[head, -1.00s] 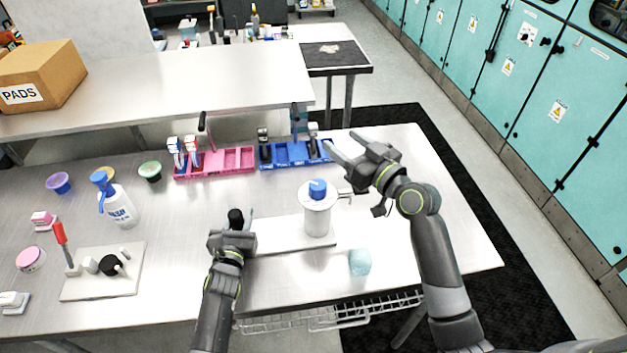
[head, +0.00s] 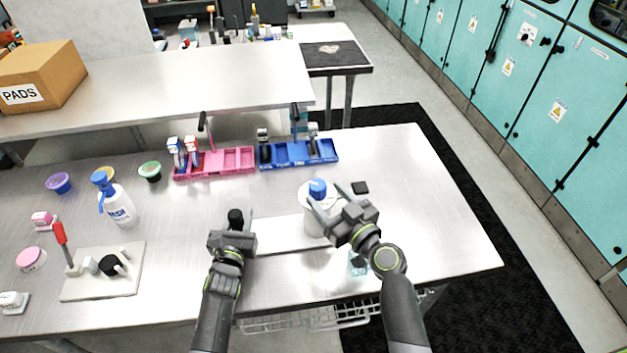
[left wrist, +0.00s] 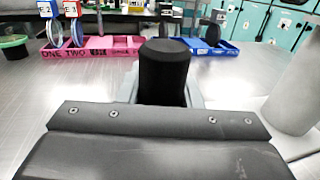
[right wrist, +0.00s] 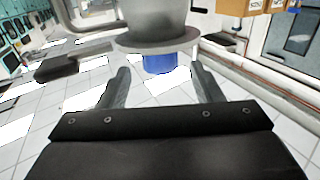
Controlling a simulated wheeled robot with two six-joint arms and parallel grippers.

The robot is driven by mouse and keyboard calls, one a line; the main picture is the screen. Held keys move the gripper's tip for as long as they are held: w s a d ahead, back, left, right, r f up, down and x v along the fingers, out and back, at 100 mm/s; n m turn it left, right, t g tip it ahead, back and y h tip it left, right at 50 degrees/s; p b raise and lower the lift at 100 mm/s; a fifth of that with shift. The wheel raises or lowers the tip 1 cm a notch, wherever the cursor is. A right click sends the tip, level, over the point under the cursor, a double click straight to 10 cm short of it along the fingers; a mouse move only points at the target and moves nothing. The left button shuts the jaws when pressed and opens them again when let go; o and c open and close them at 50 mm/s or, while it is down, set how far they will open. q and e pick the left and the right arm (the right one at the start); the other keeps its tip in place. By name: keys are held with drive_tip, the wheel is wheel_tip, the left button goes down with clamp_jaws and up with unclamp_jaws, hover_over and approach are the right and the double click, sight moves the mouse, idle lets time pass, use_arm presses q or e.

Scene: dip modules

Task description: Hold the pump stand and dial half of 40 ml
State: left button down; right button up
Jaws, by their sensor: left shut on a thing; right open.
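The pump stand has a white base plate (head: 285,236), a white cylinder (head: 312,222) and a blue dial (head: 317,187) on top. My left gripper (head: 237,220) is shut on the stand's black post (head: 236,216), which also fills the middle of the left wrist view (left wrist: 163,72). My right gripper (head: 328,200) is open beside the cylinder top. In the right wrist view its fingers (right wrist: 160,88) lie either side of the blue dial (right wrist: 160,63); I cannot tell whether they touch it. My right gripper hides part of the cylinder.
A pink rack (head: 232,160) and a blue rack (head: 285,155) stand behind. A white bottle (head: 118,208) and a plate with a red-handled lever (head: 100,285) are left.

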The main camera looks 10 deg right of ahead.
sight(314, 180)
drive_tip(key=shift+x, duration=3.2)
drive_tip(key=c, duration=1)
drive_tip(key=shift+d+m+t+h, duration=0.1)
drive_tip(key=shift+m+t+h, duration=0.4)
drive_tip(key=shift+h, duration=0.4)
drive_tip(key=o, duration=1)
drive_tip(key=v, duration=1.2)
